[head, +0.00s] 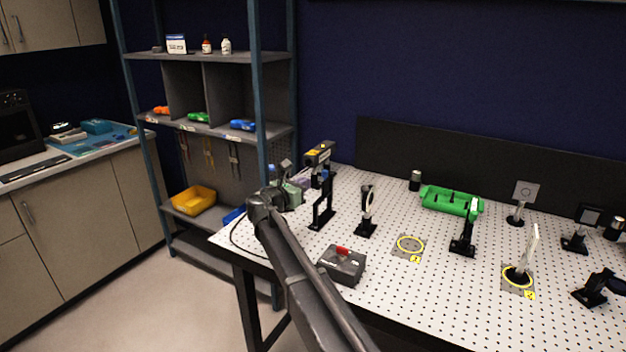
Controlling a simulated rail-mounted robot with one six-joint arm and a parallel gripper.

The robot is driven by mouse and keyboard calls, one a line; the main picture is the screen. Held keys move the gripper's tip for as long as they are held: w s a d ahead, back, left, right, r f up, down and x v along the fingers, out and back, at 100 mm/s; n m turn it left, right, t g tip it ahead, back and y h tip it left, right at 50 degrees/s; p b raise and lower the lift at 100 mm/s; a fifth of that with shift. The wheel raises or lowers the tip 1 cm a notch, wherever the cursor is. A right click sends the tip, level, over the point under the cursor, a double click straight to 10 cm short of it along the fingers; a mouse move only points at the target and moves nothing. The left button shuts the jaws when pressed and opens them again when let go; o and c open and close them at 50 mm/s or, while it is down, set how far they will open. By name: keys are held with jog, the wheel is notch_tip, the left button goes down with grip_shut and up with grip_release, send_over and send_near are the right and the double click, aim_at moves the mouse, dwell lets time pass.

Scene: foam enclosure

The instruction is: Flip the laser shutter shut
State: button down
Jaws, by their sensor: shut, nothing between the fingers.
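A dark box with a red lever (343,263) sits near the front edge of the white perforated table; it looks like the laser shutter. The lever lies on its top, and its exact position is too small to tell. A dark laser-like unit with a yellow label (320,152) stands on a black post mount at the table's back left. My arm reaches up from the bottom, left of the box. My gripper (286,166) is small and dark at the table's left end, beyond my wrist. It is shut and empty, apart from the red lever.
Post-mounted optics (367,208) stand right of the laser unit. A green tray (451,200) lies at the back. Yellow rings (410,244) mark spots on the table (420,300). A shelf rack (210,130) stands to the left. The table front right of the box is clear.

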jog(key=v, duration=0.7)
jog(key=shift+s, duration=0.2)
